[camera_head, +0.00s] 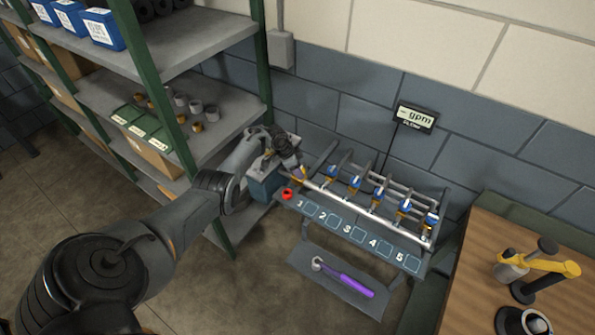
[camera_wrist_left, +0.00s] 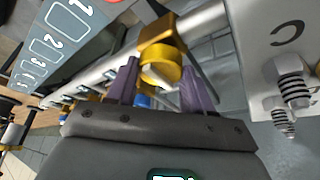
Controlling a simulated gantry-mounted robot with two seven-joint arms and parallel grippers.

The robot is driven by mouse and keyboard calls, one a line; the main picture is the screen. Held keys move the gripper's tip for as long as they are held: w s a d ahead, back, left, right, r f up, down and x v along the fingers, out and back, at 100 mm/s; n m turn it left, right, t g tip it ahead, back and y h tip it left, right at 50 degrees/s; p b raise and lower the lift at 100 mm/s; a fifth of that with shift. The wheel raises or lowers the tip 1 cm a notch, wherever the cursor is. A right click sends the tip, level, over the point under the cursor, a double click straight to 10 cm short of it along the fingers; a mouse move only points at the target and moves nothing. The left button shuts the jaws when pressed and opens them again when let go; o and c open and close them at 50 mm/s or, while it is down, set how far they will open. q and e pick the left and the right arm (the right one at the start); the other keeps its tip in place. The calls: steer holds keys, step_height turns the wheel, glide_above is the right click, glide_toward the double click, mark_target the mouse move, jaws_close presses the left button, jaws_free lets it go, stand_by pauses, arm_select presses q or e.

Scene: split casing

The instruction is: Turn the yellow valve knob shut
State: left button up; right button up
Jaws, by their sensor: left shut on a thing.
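The yellow valve knob (camera_wrist_left: 158,66) sits on a brass fitting at the pipe, in the upper middle of the left wrist view. My left gripper (camera_wrist_left: 160,78) has its two purple fingers on either side of the knob and is shut on it. In the head view my left gripper (camera_head: 295,174) is at the left end of the pipe rack, above panel number 1, and largely hides the knob. My right gripper is in neither view.
Several blue-handled valves (camera_head: 378,192) line the pipe rack to the right. A red button (camera_head: 287,194) is beside the numbered panel (camera_head: 345,229). A purple-handled tool (camera_head: 345,278) lies on the lower shelf. Green-posted shelving (camera_head: 195,55) stands close on the left.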

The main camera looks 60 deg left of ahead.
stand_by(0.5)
arm_select(q)
steer(key=o, duration=1)
steer(key=shift+r, duration=0.1)
steer(key=shift+r, duration=0.3)
steer(key=shift+p+v, duration=2.15)
steer(key=shift+v, duration=2.85)
steer(key=shift+s+a, duration=0.1)
